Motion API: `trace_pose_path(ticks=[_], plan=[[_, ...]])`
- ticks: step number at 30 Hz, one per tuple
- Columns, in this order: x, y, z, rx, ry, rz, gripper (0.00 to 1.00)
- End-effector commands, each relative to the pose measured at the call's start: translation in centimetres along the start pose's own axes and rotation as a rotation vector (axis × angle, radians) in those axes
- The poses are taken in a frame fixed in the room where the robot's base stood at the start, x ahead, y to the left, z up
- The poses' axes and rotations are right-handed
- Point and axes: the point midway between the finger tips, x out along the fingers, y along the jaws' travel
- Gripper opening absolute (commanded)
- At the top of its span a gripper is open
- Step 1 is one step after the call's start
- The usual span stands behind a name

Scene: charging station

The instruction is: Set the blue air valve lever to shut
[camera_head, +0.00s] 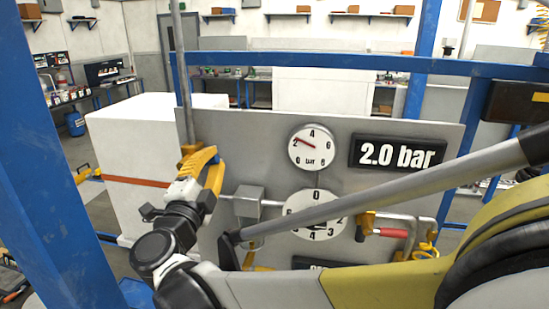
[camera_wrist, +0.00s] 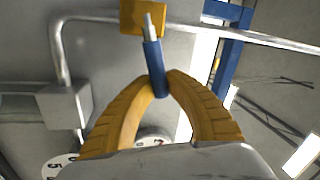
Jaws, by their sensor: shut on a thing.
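The blue lever (camera_wrist: 153,62) shows in the wrist view. It runs from a pale stem at the yellow valve body (camera_wrist: 130,17) down between my fingertips, slightly tilted. My gripper (camera_wrist: 159,86) has its two curved yellow fingers closed on the lever's free end. In the head view my gripper (camera_head: 212,163) is at the left edge of the grey panel (camera_head: 262,135), by the vertical pipe (camera_head: 181,70). The lever is hidden there behind the fingers, and I cannot tell its angle against the pipe.
An upper dial (camera_head: 312,148) and a "2.0 bar" display (camera_head: 398,152) are on the panel. Below are a second dial (camera_head: 300,203), partly covered by my arm, and a red-handled lever (camera_head: 390,232). A grey box (camera_head: 248,203) is right of my gripper. A blue post (camera_head: 50,150) stands left.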

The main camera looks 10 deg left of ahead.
Motion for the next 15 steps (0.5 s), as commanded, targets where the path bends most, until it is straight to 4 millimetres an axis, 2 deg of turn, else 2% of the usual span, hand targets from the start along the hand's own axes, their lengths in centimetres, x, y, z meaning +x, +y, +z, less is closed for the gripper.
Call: trace_pose_path(ticks=[15], plan=[[-0.15,0.35,0.08,0.051,0.009,0.000,0.00]])
